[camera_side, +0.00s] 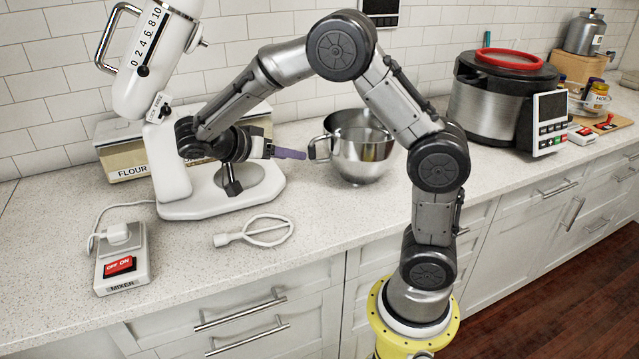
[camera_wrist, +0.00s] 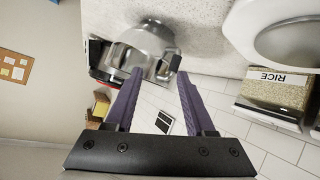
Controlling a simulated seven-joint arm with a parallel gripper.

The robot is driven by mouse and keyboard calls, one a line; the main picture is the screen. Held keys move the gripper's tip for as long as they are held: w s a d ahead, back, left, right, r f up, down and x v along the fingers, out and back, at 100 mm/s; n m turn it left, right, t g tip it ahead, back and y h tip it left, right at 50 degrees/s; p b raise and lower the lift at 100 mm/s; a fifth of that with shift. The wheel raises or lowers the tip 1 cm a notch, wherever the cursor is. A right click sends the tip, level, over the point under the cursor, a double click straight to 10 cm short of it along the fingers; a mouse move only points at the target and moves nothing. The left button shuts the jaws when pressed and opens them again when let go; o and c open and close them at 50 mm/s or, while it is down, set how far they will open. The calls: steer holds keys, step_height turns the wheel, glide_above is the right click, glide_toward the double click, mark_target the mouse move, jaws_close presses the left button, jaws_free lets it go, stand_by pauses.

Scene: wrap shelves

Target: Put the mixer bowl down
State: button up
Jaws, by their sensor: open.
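The mixer bowl (camera_side: 362,158) is a shiny steel bowl with a dark-gripped side handle. It stands upright on the counter, right of the mixer, partly behind my arm. In the wrist view the bowl (camera_wrist: 146,48) lies beyond the fingertips, its handle (camera_wrist: 168,66) facing them. My gripper (camera_side: 300,154) has purple fingers and is just left of the handle. In the wrist view my gripper (camera_wrist: 157,78) is open with nothing between the fingers. Whether a fingertip touches the handle cannot be told. The white stand mixer (camera_side: 172,165) has its head tilted up.
A flour box (camera_side: 118,158) stands behind the mixer. A large steel cooker (camera_side: 490,105) stands to the right. The counter in front of the bowl is clear.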

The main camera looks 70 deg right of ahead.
steer(key=s+a+r+n+t+y, duration=0.2)
steer(key=s+a+n+t+y, duration=0.8)
steer(key=s+a+n, duration=0.4)
steer(key=shift+s+r+n+y, duration=0.3)
steer(key=shift+s+n+y, duration=0.35)
steer(key=shift+n, duration=1.85)
steer(key=shift+s, duration=0.1)
